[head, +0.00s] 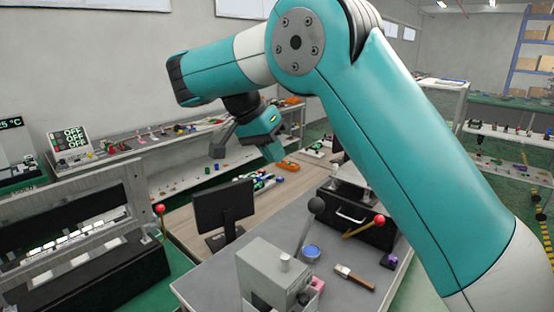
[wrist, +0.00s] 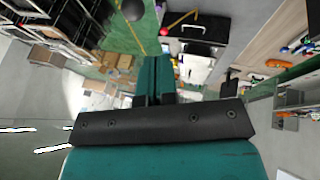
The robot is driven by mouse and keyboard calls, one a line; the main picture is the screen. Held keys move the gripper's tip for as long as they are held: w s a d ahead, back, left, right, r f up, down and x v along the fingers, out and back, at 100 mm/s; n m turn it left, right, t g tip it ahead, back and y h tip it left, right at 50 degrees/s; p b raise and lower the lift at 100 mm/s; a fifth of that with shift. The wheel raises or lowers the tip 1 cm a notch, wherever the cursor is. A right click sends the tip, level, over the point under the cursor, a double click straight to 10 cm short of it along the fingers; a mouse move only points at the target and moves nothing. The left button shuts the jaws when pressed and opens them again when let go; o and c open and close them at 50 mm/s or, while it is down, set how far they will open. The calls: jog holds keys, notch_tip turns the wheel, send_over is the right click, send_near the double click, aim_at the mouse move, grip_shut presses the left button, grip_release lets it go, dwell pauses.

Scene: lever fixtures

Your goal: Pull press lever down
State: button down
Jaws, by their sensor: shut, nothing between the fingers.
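A grey press-like box (head: 272,272) stands on the bench at lower centre in the head view. Its lever, a rod with a dark round knob (head: 316,205), stands up, tilted slightly right. Which lever is the press lever is not labelled. My gripper (head: 271,152) is shut and empty, above and left of the dark knob, apart from both levers in the head view.
A dark monitor (head: 223,207) stands left of the grey box. A brush (head: 355,277) and a blue round container (head: 311,252) lie on the grey bench. A large framed machine (head: 75,235) with a red-knobbed lever (head: 159,209) fills the left.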

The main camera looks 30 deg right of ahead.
jog(key=s+b+x, duration=0.2)
jog(key=b+x, duration=0.7)
jog(key=x, duration=0.1)
jog(key=shift+s+d, duration=0.2)
jog(key=shift+d, duration=0.15)
jog(key=shift+f+b, duration=0.1)
jog(key=shift+b, duration=0.2)
